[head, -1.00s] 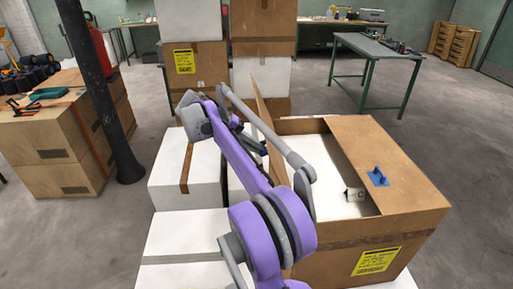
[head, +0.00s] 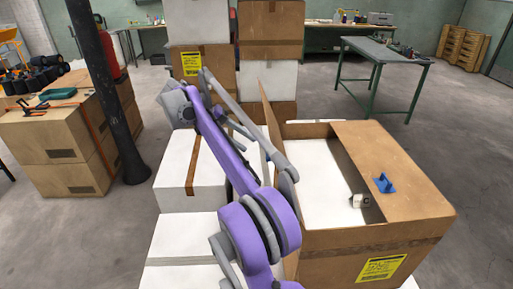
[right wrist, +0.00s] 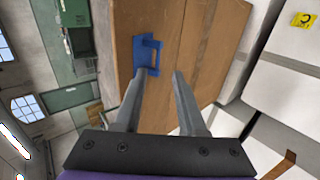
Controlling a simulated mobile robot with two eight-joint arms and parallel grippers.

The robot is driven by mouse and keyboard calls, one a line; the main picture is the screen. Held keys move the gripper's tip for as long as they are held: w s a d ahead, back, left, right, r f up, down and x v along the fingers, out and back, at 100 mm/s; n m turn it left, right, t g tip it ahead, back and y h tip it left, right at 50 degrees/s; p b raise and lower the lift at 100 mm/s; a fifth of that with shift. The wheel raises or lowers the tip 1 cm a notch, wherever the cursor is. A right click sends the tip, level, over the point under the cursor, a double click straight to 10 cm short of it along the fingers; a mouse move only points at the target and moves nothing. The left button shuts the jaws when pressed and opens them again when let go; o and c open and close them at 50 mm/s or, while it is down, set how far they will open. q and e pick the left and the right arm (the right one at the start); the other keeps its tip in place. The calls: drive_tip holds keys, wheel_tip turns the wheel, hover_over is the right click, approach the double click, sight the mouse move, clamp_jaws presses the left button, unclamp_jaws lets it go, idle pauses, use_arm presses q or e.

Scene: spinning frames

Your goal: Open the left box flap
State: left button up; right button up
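A large open cardboard box (head: 375,250) stands at right in the head view. Its left flap (head: 268,110) stands raised along the left side, leaning slightly left. Its right flap (head: 395,165) lies flat over the right part of the opening and carries a blue handle (head: 385,183). My right arm crosses in front of the left flap. In the right wrist view my right gripper (right wrist: 160,75) is open and empty. A blue handle (right wrist: 147,50) on a brown cardboard panel (right wrist: 200,40) lies just beyond the left fingertip. My left gripper is out of view.
White boxes (head: 178,195) with brown tape stand left of the open box, and stacked boxes (head: 270,30) stand behind it. A dark post (head: 105,90) is at left. A green table (head: 385,47) stands behind right. Grey floor is clear at right.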

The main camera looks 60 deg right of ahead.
drive_tip(key=v, duration=0.3)
drive_tip(key=shift+a, duration=0.1)
idle(0.5)
drive_tip(key=s+a+f+n+t+y, duration=0.2)
drive_tip(key=s+a+f+n+t, duration=0.1)
drive_tip(key=a+f, duration=0.5)
drive_tip(key=s+a+f+n+t+y, duration=0.2)
drive_tip(key=s+a+f+n+t, duration=0.2)
drive_tip(key=a+f, duration=0.4)
drive_tip(key=s+a+f+n+t+y, duration=0.2)
drive_tip(key=s+a+f+t, duration=0.3)
drive_tip(key=a, duration=1.1)
wheel_tip(320, 180, down, 4)
drive_tip(key=shift+s+a+r+n+t, duration=0.2)
drive_tip(key=shift+a+n+t, duration=0.15)
drive_tip(key=shift+n+t, duration=0.35)
drive_tip(key=shift+d, duration=0.1)
